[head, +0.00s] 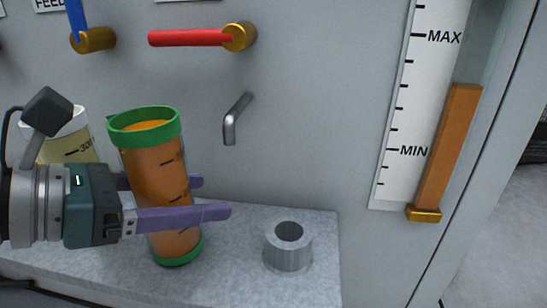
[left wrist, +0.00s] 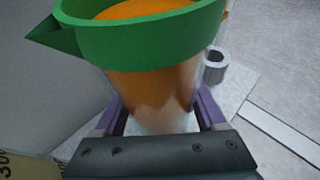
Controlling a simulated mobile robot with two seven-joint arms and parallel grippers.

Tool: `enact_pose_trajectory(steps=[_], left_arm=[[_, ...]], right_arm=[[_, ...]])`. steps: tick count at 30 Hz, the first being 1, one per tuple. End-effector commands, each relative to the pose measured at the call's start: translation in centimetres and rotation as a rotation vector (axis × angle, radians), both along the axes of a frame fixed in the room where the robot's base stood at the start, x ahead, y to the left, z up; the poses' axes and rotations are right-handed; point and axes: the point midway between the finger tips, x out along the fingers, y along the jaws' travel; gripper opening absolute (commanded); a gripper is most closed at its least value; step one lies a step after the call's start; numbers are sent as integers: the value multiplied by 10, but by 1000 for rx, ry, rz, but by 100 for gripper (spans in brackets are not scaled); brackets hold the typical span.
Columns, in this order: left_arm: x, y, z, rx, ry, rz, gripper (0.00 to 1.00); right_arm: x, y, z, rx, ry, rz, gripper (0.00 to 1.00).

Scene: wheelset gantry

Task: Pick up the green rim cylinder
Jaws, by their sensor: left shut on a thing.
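The green rim cylinder (head: 168,190) is a clear vessel with a green rim and green base, filled with orange liquid. It stands almost upright, slightly tilted, at the shelf in the head view. My left gripper (head: 215,196) comes in from the left with its purple fingers on both sides of the cylinder, shut on its middle. In the left wrist view the green rim with its pointed spout (left wrist: 130,35) is close above the fingers (left wrist: 160,112). I cannot tell whether its base touches the shelf. My right gripper is not in view.
A pale measuring vessel (head: 72,140) stands behind my left gripper. A grey hollow cylinder (head: 289,247) sits on the speckled shelf (head: 225,270) to the right. Above are a bent spout (head: 235,118), a red lever (head: 190,38) and a level gauge (head: 448,150) on the wall.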

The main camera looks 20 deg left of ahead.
Motion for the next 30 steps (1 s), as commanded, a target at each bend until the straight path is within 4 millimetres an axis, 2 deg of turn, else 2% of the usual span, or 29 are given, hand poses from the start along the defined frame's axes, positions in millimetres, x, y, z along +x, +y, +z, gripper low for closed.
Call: enact_pose_trajectory(steps=[9, 12, 17, 24, 28, 30], left_arm=[[0, 0, 77, 3, -5, -2, 0], [-13, -4, 64, -4, 6, -2, 0], [-35, -9, 65, -6, 6, 0, 0], [-84, -20, 67, -7, 6, 5, 0], [-115, -27, 66, -5, 6, 9, 0], [-132, -32, 62, -10, 4, 11, 0]], right_arm=[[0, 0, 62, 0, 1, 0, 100], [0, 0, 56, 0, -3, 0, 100], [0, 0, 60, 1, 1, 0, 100], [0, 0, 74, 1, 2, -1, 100], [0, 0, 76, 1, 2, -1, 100], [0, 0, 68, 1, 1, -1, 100]])
